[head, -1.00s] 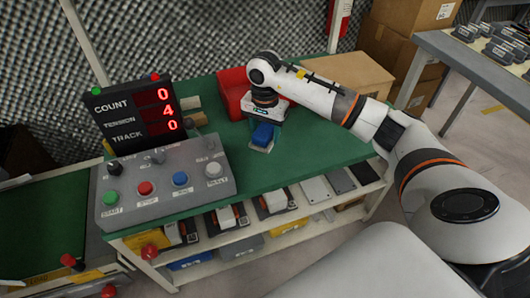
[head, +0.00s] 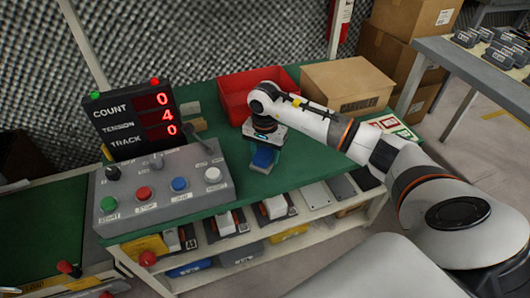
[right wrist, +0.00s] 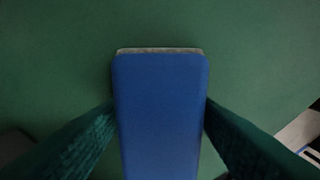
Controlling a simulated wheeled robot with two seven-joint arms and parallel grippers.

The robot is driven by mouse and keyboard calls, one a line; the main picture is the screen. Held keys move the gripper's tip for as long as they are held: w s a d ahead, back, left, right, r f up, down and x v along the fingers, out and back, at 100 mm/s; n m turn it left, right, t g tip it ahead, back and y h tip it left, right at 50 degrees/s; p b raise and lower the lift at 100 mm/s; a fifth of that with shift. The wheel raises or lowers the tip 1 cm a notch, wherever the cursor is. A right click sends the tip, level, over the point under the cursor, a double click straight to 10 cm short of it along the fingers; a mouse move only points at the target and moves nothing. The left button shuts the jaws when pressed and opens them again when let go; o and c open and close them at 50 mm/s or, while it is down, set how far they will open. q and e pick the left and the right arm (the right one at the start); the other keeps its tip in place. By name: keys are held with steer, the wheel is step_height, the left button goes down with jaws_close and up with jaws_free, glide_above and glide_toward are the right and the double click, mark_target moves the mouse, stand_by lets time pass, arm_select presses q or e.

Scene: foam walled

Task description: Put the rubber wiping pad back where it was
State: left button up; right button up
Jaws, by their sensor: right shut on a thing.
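The wiping pad (head: 263,158) is a blue block with a pale grey layer under it. It is over the green bench top (head: 310,163), right of the grey control console. In the right wrist view the pad (right wrist: 160,120) points away from the camera, and the two dark teal fingers flank its sides. My right gripper (head: 265,149) is shut on the pad from above. I cannot tell whether the pad touches the bench top or is just above it. My left gripper is not in view.
The control console (head: 160,190) with coloured buttons and a lever stands left of the pad, below a count display (head: 130,120). A red bin (head: 235,98) and a cardboard box (head: 345,88) stand behind. Green bench top is clear right of the pad. Shelves with parts lie below.

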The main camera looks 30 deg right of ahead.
mark_target(265, 151)
steer(key=o, duration=1)
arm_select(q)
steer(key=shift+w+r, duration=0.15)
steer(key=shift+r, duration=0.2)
arm_select(e)
steer(key=shift+o, duration=0.2)
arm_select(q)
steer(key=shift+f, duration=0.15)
arm_select(e)
steer(key=shift+r, duration=0.15)
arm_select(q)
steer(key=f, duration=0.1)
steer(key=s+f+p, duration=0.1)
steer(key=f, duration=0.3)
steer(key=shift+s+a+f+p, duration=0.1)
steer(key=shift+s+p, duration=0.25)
arm_select(e)
step_height(265, 151, up, 12)
